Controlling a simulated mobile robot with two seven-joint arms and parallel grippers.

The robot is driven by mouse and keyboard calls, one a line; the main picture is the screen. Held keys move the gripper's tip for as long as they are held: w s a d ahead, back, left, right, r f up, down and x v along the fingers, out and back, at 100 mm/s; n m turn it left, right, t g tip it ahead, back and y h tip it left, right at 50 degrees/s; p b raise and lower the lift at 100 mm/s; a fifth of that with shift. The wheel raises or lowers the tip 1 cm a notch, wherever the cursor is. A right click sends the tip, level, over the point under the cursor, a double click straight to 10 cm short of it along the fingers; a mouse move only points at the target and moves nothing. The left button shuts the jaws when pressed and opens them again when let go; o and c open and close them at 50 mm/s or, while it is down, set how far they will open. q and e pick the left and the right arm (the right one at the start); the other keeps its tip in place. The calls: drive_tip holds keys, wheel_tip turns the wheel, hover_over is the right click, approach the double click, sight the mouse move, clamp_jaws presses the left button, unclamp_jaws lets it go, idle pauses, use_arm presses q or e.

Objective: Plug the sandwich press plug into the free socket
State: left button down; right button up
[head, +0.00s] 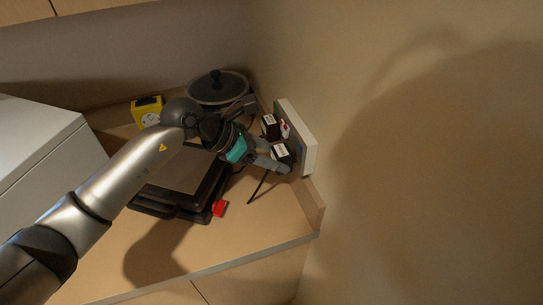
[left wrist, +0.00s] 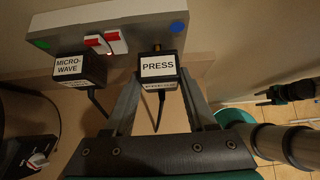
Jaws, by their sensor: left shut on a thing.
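My left gripper (left wrist: 157,88) is shut on the black press plug, labelled PRESS (left wrist: 160,67), which it holds at the wall-side socket strip (left wrist: 110,26). In the head view the plug (head: 283,153) is near the strip's (head: 309,150) front end. In the left wrist view a brass prong shows between plug and strip; I cannot tell whether it is in the socket. The microwave plug (left wrist: 80,68) sits at the strip to the left, below red switches (left wrist: 105,42). The dark sandwich press (head: 180,175) lies on the counter behind my arm. The plug's cable hangs down.
A lidded pan (head: 217,88) and a yellow object (head: 147,110) stand at the back. A white box-shaped appliance (head: 45,130) is at the left. The counter (head: 255,215) is clear at the front right. Parts of my own arm show at right in the left wrist view.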

use_arm(q)
drive_tip(key=shift+w+d, duration=0.15)
drive_tip(key=shift+d, duration=0.5)
drive_tip(key=shift+c, duration=1.6)
unclamp_jaws()
drive_tip(key=shift+d, duration=0.15)
drive_tip(key=shift+o, duration=0.9)
